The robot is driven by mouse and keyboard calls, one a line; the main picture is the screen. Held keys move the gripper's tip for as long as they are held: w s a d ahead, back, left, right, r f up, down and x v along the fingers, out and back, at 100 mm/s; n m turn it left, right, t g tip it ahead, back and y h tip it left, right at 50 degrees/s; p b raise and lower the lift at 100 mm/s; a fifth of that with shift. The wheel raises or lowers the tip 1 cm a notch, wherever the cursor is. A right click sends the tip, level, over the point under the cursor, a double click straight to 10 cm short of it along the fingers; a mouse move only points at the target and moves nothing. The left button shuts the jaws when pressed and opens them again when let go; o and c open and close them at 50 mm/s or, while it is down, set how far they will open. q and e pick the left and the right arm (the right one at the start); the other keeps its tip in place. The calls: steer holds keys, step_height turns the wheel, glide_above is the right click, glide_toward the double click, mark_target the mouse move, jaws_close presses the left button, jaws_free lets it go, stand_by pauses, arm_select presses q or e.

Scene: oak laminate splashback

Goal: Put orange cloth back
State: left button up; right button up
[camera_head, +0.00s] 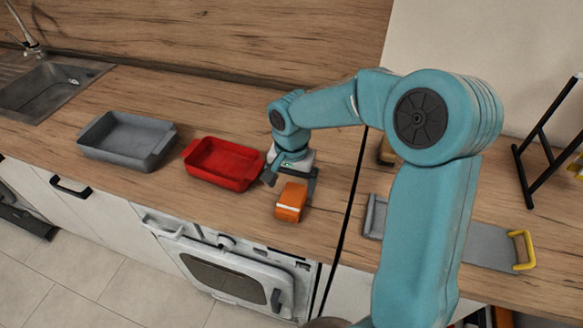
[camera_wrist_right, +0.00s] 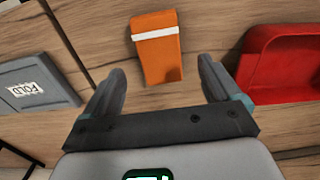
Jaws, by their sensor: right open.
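The orange cloth (camera_head: 289,203) is a small folded block with a white band, lying on the wooden counter right of the red tray. In the right wrist view the cloth (camera_wrist_right: 158,58) lies ahead of my fingers, lined up with the gap between them. My right gripper (camera_head: 290,181) is open and empty, pointing down close to the cloth at its far side. It also shows in the right wrist view (camera_wrist_right: 160,72), with its fingers wide apart. I cannot tell its exact height above the counter. My left gripper is not in view.
The red tray (camera_head: 222,176) is close left of my gripper, with a grey tray (camera_head: 127,150) further left. A grey board (camera_head: 484,245) with a yellow handle lies at right; the wrist view shows a "FOLD" label on a grey panel (camera_wrist_right: 48,82). A dark rack (camera_head: 545,150) stands far right.

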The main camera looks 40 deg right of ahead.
mark_target(292, 199)
step_height(292, 199, up, 7)
stand_by(0.3)
steer(key=shift+f, duration=0.1)
steer(key=shift+s+a, duration=0.1)
steer(key=shift+s, duration=0.05)
